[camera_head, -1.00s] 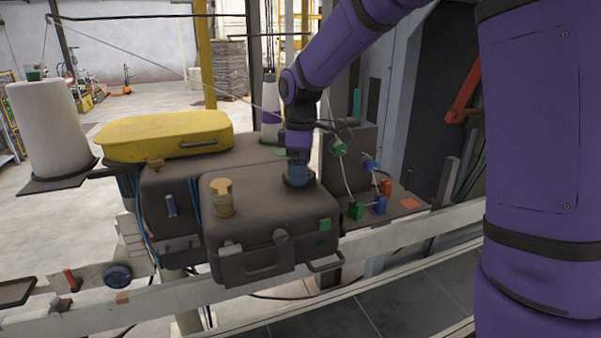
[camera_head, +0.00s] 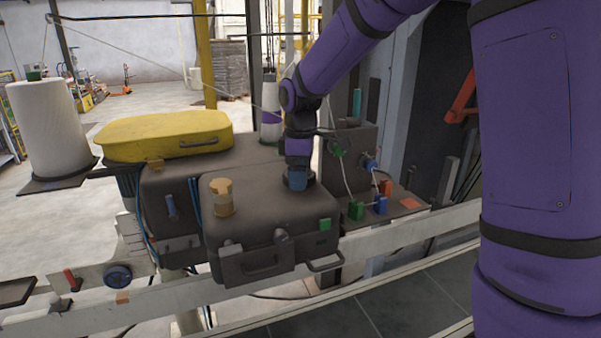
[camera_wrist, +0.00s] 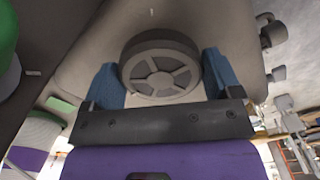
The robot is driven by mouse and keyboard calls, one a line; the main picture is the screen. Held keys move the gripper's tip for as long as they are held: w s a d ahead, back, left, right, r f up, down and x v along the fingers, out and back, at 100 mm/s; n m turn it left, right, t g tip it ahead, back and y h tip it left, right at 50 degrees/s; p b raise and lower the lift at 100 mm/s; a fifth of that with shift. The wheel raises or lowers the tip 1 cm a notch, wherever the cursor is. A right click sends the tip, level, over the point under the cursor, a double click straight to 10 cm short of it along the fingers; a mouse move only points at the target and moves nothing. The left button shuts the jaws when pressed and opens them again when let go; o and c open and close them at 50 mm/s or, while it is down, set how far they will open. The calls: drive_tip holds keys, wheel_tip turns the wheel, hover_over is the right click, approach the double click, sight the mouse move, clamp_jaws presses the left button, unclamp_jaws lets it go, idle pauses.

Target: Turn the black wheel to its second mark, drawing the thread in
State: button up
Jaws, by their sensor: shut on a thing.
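The black wheel (camera_wrist: 160,66) is a dark, round, spoked handwheel and shows nearly whole in the wrist view. My gripper (camera_head: 298,180) points down onto the wheel on top of the dark machine housing (camera_head: 275,205). Its blue fingers are shut on the wheel, one on each side of the rim. In the head view the fingers hide most of the wheel. I cannot make out any marks around it. A thin pale thread (camera_head: 118,56) slants down from the upper left towards a white-and-purple cone (camera_head: 271,100) behind my gripper. Its path into the machine is hidden.
A yellow lid (camera_head: 160,137) and an amber-capped post (camera_head: 222,197) stand left of my gripper. Green and blue clips with white cords (camera_head: 349,180) are close on its right. A pale rail (camera_head: 400,238) runs along the front. A large white cone (camera_head: 48,130) stands far left.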

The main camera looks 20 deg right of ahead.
drive_tip(key=m, duration=0.5)
drive_tip(key=shift+m, duration=0.4)
drive_tip(key=m, duration=0.6)
drive_tip(key=shift+a, duration=0.15)
drive_tip(key=m, duration=1.1)
drive_tip(key=shift+a, duration=0.1)
drive_tip(key=shift+m, duration=0.4)
drive_tip(key=o, duration=0.8)
drive_tip(key=shift+c, duration=0.2)
